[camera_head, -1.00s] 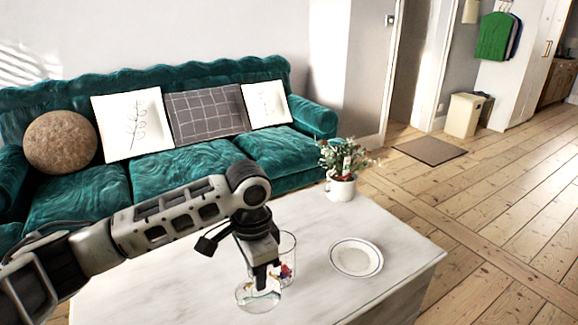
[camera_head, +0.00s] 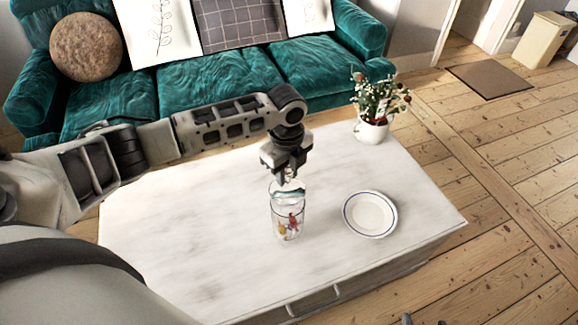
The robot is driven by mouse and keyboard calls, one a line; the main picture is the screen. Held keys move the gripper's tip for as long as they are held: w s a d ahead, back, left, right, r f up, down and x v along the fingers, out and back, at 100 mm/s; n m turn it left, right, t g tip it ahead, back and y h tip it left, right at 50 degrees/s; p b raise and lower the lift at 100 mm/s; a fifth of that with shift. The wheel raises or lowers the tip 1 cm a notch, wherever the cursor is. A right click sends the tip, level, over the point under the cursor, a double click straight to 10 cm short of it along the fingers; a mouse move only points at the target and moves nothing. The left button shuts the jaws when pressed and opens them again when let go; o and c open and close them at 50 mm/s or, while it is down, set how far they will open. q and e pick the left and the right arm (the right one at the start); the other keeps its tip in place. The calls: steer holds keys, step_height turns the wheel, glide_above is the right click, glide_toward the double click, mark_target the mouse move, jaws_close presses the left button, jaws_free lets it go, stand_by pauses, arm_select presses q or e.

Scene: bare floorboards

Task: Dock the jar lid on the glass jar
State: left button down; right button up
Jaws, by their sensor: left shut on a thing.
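The glass jar (camera_head: 289,224) stands upright on the white table, clear with colourful pictures on its side. My left gripper (camera_head: 285,177) points down just above the jar's mouth. It is shut on the clear glass jar lid (camera_head: 287,193), which shows at the top of the jar. I cannot tell whether the lid touches the rim or is a little above it.
A white plate with a blue rim (camera_head: 370,214) lies right of the jar on the table (camera_head: 180,230). A potted plant (camera_head: 373,130) stands at the back right corner. A green sofa (camera_head: 220,84) is behind. The table's left part is clear.

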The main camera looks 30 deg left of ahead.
mark_target(287, 183)
arm_select(q)
steer(key=shift+w+f+b, duration=0.1)
steer(key=shift+f+b, duration=2)
steer(key=shift+f, duration=0.25)
arm_select(e)
steer(key=shift+w+a+f, duration=0.15)
steer(key=shift+a+f, duration=0.05)
steer(key=shift+f, duration=0.4)
steer(key=shift+w+a+f, duration=0.1)
steer(key=shift+a+f, duration=0.1)
steer(key=shift+f, duration=0.4)
arm_select(q)
steer(key=shift+r+p, duration=0.1)
steer(key=shift+p, duration=0.2)
arm_select(e)
steer(key=shift+r, duration=0.45)
steer(key=shift+r, duration=0.1)
arm_select(q)
steer(key=shift+p, duration=0.55)
arm_select(e)
steer(key=shift+r, duration=0.4)
arm_select(q)
steer(key=shift+f+b, duration=0.35)
steer(key=shift+f, duration=0.35)
arm_select(e)
steer(key=shift+f, duration=0.3)
arm_select(q)
steer(key=c, duration=1.4)
jaws_free()
steer(key=shift+c, duration=0.2)
